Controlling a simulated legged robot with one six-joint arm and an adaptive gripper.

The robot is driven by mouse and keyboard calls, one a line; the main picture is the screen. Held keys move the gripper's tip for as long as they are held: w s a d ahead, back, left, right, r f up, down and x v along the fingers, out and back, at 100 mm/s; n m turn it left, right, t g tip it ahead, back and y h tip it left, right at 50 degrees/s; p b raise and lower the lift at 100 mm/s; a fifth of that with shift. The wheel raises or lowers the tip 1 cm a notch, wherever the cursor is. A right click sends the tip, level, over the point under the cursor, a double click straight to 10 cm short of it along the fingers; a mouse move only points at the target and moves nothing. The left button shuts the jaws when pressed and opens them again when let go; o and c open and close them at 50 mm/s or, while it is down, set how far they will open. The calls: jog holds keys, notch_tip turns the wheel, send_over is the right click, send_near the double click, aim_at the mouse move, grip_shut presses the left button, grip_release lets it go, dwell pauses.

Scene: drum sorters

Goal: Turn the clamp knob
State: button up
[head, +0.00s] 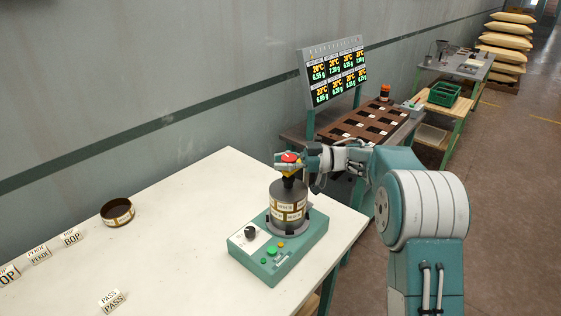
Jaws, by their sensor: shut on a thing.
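The clamp knob (289,157) is red and sits at the top of a small drum-shaped device. The dark grey drum (288,203) with a label band stands upright on a teal base unit (277,246). My gripper (289,165) is at the top of the drum, reaching in from the right. It is shut on the red knob, and its fingers partly hide the knob's lower side. The base unit has a black dial (251,232) and green and orange buttons on its front panel.
The base unit stands near the right edge of a white table (170,235). An open brown ring-like container (117,212) and small label signs (113,300) are to the left. Behind stand a display screen (336,72) and a brown slotted tray (362,124).

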jog(key=shift+n+g, duration=0.4)
jog(key=shift+g, duration=0.2)
dwell(1.3)
jog(key=o, duration=1)
jog(key=shift+c, duration=0.2)
jog(key=shift+d, duration=0.1)
jog(key=w+d, duration=0.2)
jog(key=d, duration=0.9)
jog(key=shift+w+d, duration=0.2)
jog(key=shift+d, duration=0.2)
